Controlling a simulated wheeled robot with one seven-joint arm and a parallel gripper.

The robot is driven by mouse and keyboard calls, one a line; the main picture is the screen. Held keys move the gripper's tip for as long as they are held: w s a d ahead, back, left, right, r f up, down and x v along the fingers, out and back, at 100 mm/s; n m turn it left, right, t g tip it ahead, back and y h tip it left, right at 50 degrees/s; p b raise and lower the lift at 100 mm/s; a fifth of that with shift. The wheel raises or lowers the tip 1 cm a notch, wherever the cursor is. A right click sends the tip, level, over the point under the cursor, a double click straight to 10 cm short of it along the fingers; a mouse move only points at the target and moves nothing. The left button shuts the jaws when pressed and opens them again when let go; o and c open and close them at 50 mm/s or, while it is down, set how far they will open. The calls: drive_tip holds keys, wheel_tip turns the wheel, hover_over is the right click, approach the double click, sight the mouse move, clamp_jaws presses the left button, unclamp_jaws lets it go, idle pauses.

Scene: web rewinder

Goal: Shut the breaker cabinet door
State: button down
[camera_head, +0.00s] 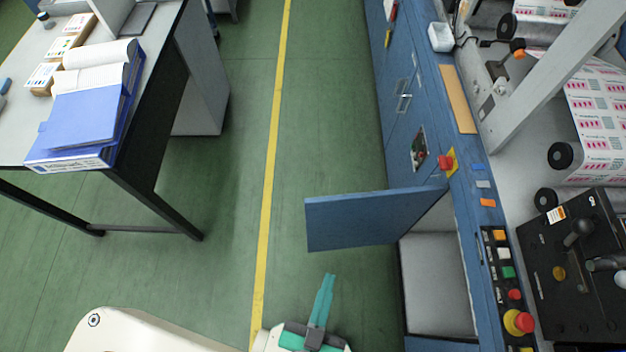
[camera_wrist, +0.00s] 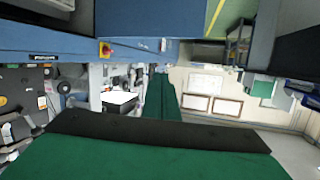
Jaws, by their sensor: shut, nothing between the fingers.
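The blue breaker cabinet door (camera_head: 365,220) stands open in the head view. It sticks out to the left from the blue machine front into the aisle. The cabinet's pale grey inside (camera_head: 437,280) shows below and right of the door. My gripper (camera_head: 329,279) has teal fingers, shut together and empty. It is below the door's outer part in the picture, with green floor visible between them. In the wrist view the green fingers (camera_wrist: 160,95) lie side by side. I cannot tell for sure whether the blue surface above them there is the door.
A button panel (camera_head: 508,280) with a red knob sits right of the cabinet opening. A red emergency button (camera_head: 446,162) is above the door. A table (camera_head: 45,120) with blue binders stands left. The green aisle with a yellow line (camera_head: 270,150) is clear.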

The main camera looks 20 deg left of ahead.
drive_tip(key=w+a+f+m+g+y, duration=0.1)
drive_tip(key=w+a+f+m+y, duration=0.15)
drive_tip(key=w+a, duration=0.7)
drive_tip(key=w+a+f+m+y, duration=0.2)
drive_tip(key=w+a+y, duration=0.1)
drive_tip(key=w+a, duration=0.6)
drive_tip(key=w+a+r+n+g+y, duration=0.2)
drive_tip(key=w+a+n+g+y, duration=0.1)
drive_tip(key=a, duration=0.5)
drive_tip(key=w+a+r+n+g+y, duration=0.2)
drive_tip(key=a+g, duration=0.2)
drive_tip(key=a, duration=0.5)
drive_tip(key=w+a+r+n+g+y, duration=0.2)
drive_tip(key=w+a+n+g+y, duration=0.1)
drive_tip(key=a, duration=0.5)
drive_tip(key=w+d+f+n+g+h, duration=0.25)
drive_tip(key=d+f+g+h, duration=0.45)
drive_tip(key=d, duration=0.4)
drive_tip(key=w+d+r+h, duration=0.15)
drive_tip(key=d+h, duration=0.25)
drive_tip(key=d, duration=0.5)
drive_tip(key=w+d+r+h, duration=0.15)
drive_tip(key=d+h, duration=0.25)
drive_tip(key=d, duration=0.5)
drive_tip(key=s+x, duration=0.2)
drive_tip(key=x, duration=0.9)
drive_tip(key=shift+s+d+m, duration=0.2)
drive_tip(key=shift+d+m, duration=0.1)
drive_tip(key=shift+m, duration=0.1)
drive_tip(key=shift+y, duration=0.25)
